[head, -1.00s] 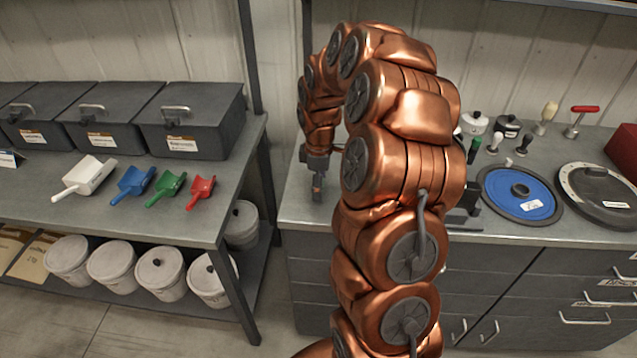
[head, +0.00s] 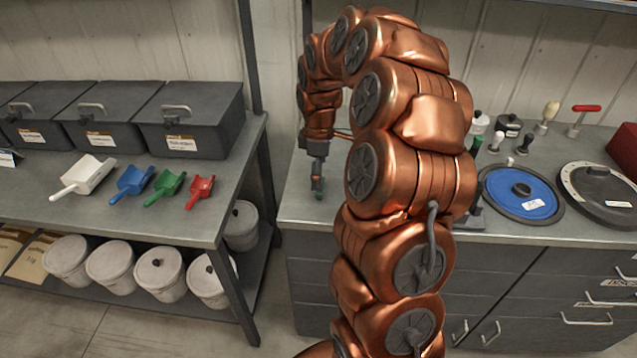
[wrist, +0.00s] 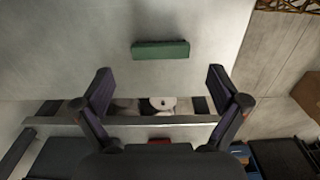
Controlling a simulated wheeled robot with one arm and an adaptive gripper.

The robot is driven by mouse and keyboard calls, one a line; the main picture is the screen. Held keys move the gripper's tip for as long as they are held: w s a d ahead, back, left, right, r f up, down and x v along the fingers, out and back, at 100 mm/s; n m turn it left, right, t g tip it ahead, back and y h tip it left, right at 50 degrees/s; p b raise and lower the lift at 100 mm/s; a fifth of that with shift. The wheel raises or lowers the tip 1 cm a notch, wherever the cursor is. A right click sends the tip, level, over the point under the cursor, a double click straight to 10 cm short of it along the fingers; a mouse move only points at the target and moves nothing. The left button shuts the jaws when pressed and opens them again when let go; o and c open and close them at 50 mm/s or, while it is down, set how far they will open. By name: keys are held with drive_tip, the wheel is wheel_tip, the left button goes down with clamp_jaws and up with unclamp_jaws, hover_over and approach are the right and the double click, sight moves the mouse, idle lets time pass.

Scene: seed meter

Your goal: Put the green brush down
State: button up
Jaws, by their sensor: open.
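The green brush shows in the wrist view as a plain green block (wrist: 160,50) on the light grey counter top, with its long side running across the picture. My gripper (wrist: 158,76) is open, with its two dark fingers wide apart on either side and nothing held between them. The brush lies just beyond the fingertips, apart from both. In the head view my gripper (head: 318,188) points down over the left end of the counter (head: 300,212).
A shelf on the left holds white, blue, green and red scoops (head: 200,190) and dark lidded boxes (head: 190,120). A gap separates it from the counter. A blue round lid (head: 520,190) and a dark disc (head: 598,190) lie on the counter's right part.

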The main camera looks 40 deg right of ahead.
wheel_tip(320, 180, up, 7)
drive_tip(key=b, duration=0.1)
drive_tip(key=s+a+r+m, duration=0.1)
drive_tip(key=s+a+r, duration=0.3)
drive_tip(key=a, duration=0.5)
drive_tip(key=s+a+f+m, duration=0.2)
drive_tip(key=s+a+m, duration=0.1)
drive_tip(key=s, duration=0.6)
drive_tip(key=s+a+f+m+g, duration=0.1)
drive_tip(key=s+a+f+m, duration=0.1)
drive_tip(key=s, duration=0.7)
drive_tip(key=s+a+f+m, duration=0.2)
drive_tip(key=s+a+m, duration=0.1)
drive_tip(key=s+a, duration=0.3)
drive_tip(key=s, duration=0.2)
drive_tip(key=shift+s+a+m+g+b, duration=0.3)
drive_tip(key=shift+s+m+g, duration=0.1)
